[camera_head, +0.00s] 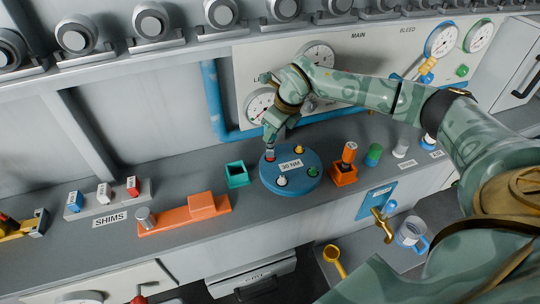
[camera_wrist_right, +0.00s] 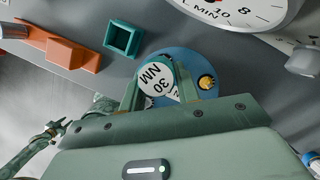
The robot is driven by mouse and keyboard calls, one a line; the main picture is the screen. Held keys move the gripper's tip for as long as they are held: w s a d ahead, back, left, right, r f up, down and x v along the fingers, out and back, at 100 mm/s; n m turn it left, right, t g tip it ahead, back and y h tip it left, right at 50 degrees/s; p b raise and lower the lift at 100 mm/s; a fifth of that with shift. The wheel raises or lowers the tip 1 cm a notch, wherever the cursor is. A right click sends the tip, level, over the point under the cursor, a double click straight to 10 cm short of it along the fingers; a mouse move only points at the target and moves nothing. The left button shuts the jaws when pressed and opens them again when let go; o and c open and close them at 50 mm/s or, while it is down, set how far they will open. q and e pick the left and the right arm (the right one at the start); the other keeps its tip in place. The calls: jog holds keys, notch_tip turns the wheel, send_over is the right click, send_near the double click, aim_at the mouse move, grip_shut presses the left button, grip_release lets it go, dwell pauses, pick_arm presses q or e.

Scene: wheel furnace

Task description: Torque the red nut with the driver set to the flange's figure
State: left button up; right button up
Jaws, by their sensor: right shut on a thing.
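The blue round flange (camera_head: 291,187) sits on the counter and bears a "30 NM" label. The red nut (camera_head: 270,157) is at its back left edge, partly hidden. My right gripper (camera_head: 271,141) is above that nut, shut on a driver. In the right wrist view, the driver (camera_wrist_right: 157,79) shows a round white top reading "30 NM" between the fingers. The driver's lower end is hidden there, so I cannot tell whether it touches the nut. What looks like my left gripper (camera_wrist_right: 53,130) shows small at the left of the wrist view; its jaws are unclear.
Yellow (camera_head: 299,150), white (camera_head: 281,181) and green (camera_head: 313,172) nuts are also on the flange. A teal open box (camera_head: 237,174) and an orange fixture (camera_head: 190,213) stand left. An orange holder (camera_head: 343,175) stands right. Gauges (camera_head: 260,105) and blue pipe (camera_head: 212,100) are behind.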

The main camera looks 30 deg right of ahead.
jog(key=shift+f, duration=0.5)
jog(key=o, duration=1.2)
jog(key=shift+o, duration=0.2)
